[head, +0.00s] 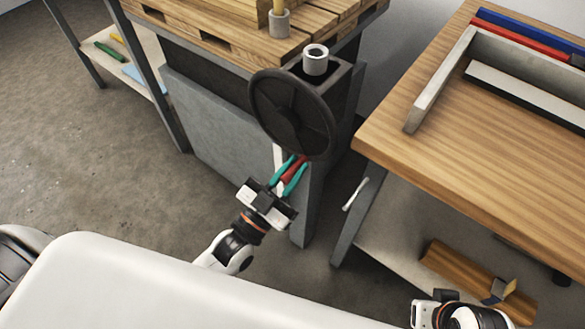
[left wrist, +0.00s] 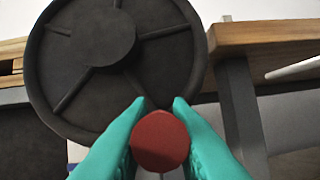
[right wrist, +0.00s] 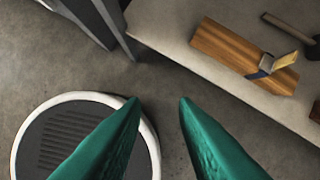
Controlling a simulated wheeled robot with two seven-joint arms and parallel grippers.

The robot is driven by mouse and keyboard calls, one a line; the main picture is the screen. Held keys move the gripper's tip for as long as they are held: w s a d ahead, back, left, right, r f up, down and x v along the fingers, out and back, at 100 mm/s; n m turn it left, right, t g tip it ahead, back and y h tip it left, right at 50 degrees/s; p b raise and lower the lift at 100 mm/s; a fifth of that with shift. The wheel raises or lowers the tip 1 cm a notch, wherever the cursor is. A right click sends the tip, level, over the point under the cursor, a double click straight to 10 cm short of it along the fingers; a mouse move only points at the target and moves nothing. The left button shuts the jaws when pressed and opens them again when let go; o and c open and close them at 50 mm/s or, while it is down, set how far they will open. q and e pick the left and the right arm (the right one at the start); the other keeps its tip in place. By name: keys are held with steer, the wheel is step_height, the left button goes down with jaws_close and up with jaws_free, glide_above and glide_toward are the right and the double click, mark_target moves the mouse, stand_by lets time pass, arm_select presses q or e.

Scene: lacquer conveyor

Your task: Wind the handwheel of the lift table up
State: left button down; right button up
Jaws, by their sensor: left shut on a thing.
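The dark handwheel (head: 291,112) with spokes stands on the side of the lift table (head: 225,120). Its red knob (head: 295,169) sits at the low part of the rim. My left gripper (head: 289,174) has its teal fingers shut on the red knob. The left wrist view shows the knob (left wrist: 160,141) between the fingertips, with the wheel (left wrist: 110,60) behind it. My right gripper (right wrist: 160,100) is open and empty over the floor, away from the wheel. In the head view its fingers are out of sight, and only part of my right arm shows at the bottom.
A wooden workbench (head: 450,130) stands to the right, with a lower shelf (head: 400,245) holding a wood block (head: 465,268) and a brush (head: 499,290). A pallet (head: 215,30) lies on the lift table. A shelf with tools stands at the upper left. The floor at left is clear.

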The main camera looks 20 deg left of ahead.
arm_select(q)
steer(key=shift+w+a+m, duration=0.1)
steer(key=shift+a+m, duration=0.1)
steer(key=shift+m, duration=0.1)
arm_select(e)
steer(key=shift+r, duration=0.1)
